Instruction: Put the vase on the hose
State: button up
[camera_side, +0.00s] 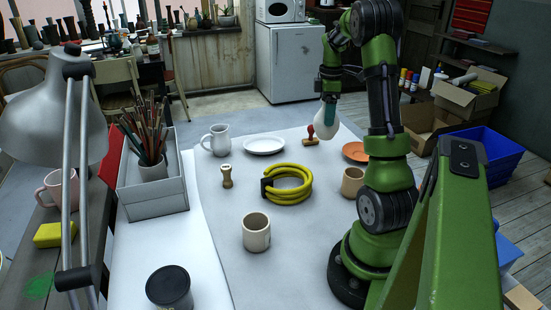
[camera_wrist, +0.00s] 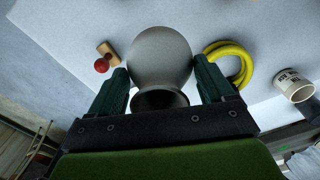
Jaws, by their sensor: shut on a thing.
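The pale, rounded vase (camera_side: 331,120) is in my gripper (camera_side: 329,106) in the side view, at the back right of the table. It appears to hang above the table, but its clearance is hard to tell. In the wrist view the vase (camera_wrist: 160,52) sits between the two green fingers of my gripper (camera_wrist: 160,78), its mouth toward the palm. The fingers are shut on it. The coiled yellow hose (camera_side: 290,186) lies on the table, left of and nearer than the vase. It also shows in the wrist view (camera_wrist: 246,66), right of the vase, partly hidden by a finger.
A red-knobbed stamp (camera_side: 310,137) lies close to the vase. A white plate (camera_side: 264,146), a pitcher (camera_side: 218,141) and an orange saucer (camera_side: 356,152) stand at the back. A wooden stamp (camera_side: 227,177), a tan cup (camera_side: 352,183) and a printed mug (camera_side: 256,233) surround the hose.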

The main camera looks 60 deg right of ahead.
jog(key=w+a+r+n, duration=0.1)
jog(key=a+r, duration=0.2)
jog(key=a, duration=0.5)
jog(key=a+r+n, duration=0.1)
jog(key=a+r, duration=0.2)
jog(key=a, duration=0.4)
jog(key=s+a+f+m, duration=0.2)
jog(key=s+a+f, duration=0.3)
jog(key=s+a, duration=0.55)
jog(key=shift+w+d+f, duration=0.9)
jog(key=shift+w+d, duration=0.4)
jog(key=shift+w, duration=1.15)
jog(key=shift+w+d+f, duration=0.9)
jog(key=shift+w+d, duration=0.45)
jog(key=shift+w, duration=1.15)
jog(key=shift+w+d+f, duration=0.9)
jog(key=shift+w+d, duration=0.4)
jog(key=shift+w, duration=1.15)
jog(key=shift+f, duration=0.1)
jog(key=o, duration=1.1)
